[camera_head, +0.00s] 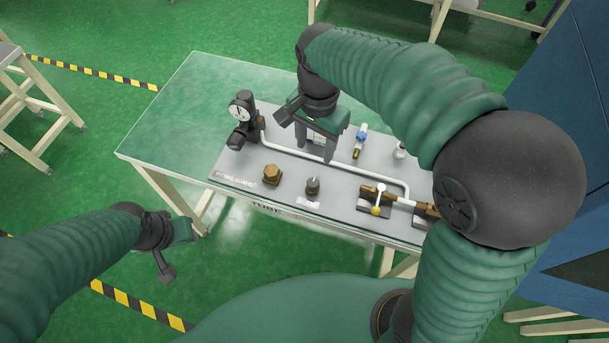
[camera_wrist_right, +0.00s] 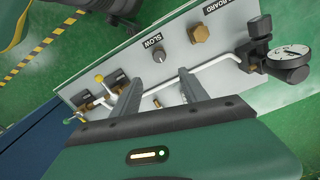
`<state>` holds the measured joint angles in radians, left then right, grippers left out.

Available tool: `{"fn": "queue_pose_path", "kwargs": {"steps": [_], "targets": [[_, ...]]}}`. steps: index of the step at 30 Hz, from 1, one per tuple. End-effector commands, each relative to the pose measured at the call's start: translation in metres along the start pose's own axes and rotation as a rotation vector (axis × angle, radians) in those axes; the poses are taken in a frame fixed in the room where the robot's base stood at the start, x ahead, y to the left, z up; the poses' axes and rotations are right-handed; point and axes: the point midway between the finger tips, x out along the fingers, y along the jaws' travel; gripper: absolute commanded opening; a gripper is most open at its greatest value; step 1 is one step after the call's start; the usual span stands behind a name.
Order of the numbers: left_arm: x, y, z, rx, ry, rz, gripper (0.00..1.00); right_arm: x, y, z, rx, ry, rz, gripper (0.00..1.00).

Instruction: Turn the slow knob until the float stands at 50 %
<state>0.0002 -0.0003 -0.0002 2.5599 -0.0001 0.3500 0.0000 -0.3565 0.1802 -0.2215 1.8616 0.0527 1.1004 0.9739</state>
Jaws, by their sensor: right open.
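In the right wrist view the slow knob (camera_wrist_right: 158,57) stands below the label SLOW. My right gripper (camera_head: 316,155) hangs over the board, behind the knob, with its fingers apart and nothing between them. In the wrist view my right gripper (camera_wrist_right: 158,80) points towards the knob, which lies beyond the fingertips. I cannot make out the float or its scale; the right gripper and arm hide part of the board.
The board (camera_head: 238,178) carries a dial gauge (camera_head: 241,108), a brass hex fitting (camera_head: 272,175), a white pipe (camera_head: 290,152), a yellow-tipped valve (camera_head: 378,197) and a blue-topped fitting (camera_head: 361,140). The green table (camera_head: 180,105) is bare at left.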

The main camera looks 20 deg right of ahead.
Motion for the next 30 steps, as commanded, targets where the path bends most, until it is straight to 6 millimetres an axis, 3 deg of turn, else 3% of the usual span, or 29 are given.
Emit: {"fn": "queue_pose_path", "kwargs": {"steps": [9, 15, 21, 28, 30], "targets": [[0.016, 0.0, 0.004, 0.001, -0.001, 0.0, 0.39, 0.087, -0.006, 0.004, -0.002, 0.002, 0.014, 0.52], [0.023, 0.0, 0.005, 0.0, 0.0, 0.0, 0.39, 0.131, -0.005, 0.005, -0.001, 0.004, 0.012, 0.52], [0.025, 0.0, 0.006, 0.0, 0.0, 0.0, 0.39, 0.15, -0.004, 0.002, -0.002, 0.004, 0.007, 0.52], [0.025, 0.0, 0.006, 0.001, 0.0, 0.0, 0.39, 0.151, -0.005, 0.003, -0.003, 0.005, 0.007, 0.52], [0.025, 0.0, 0.006, 0.001, 0.0, 0.0, 0.39, 0.151, -0.005, 0.003, -0.003, 0.005, 0.007, 0.45]]}}
